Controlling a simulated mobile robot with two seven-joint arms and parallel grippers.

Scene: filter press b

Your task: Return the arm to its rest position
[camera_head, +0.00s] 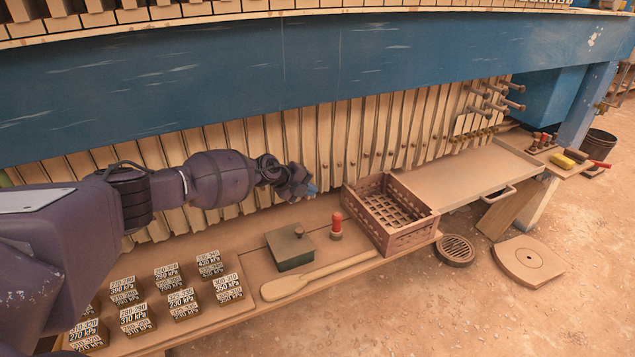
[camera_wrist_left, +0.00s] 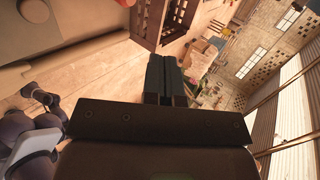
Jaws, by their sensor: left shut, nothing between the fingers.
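My left arm comes in from the left in the head view and stretches over the shelf. Its left gripper (camera_head: 302,187) is above the shelf, in front of the press plates, left of the brown crate. In the left wrist view the gripper's fingers (camera_wrist_left: 167,82) are together with nothing between them. The gripper touches no object that I can make out. My right gripper does not show in the head view.
Below the arm, the shelf holds several labelled blocks (camera_head: 184,304), a green box (camera_head: 290,249), a wooden paddle (camera_head: 318,276), a red-topped item (camera_head: 336,226) and a crate (camera_head: 416,235). The blue beam (camera_head: 300,65) runs above. Open floor (camera_head: 480,315) lies front right.

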